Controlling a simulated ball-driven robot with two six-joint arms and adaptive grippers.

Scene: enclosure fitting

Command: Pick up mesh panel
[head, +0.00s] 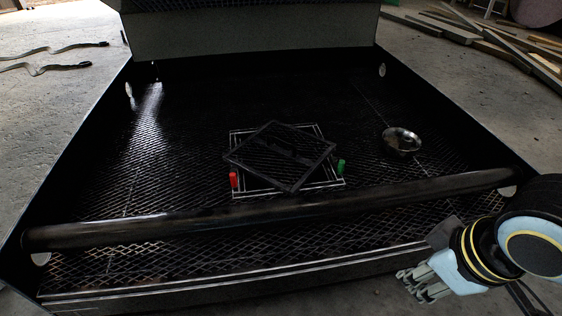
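The mesh panel (270,153) is a dark, square, framed panel with a short dark bar on its face. In the head view it lies near the middle of the black mesh floor, turned at an angle across a white square outline (320,186). A red block (233,180) stands at the outline's left side and a green block (341,166) at its right. My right gripper (413,287) is at the lower right, in front of the enclosure and well away from the panel. Its fingers look apart, with nothing between them. My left gripper is not in view.
A dark round bar (270,211) crosses the enclosure's front between my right gripper and the panel. A shiny metal bowl (401,141) sits right of the panel. Dark side walls (455,118) enclose the floor. Planks (490,40) lie outside at upper right, straps (50,52) at upper left.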

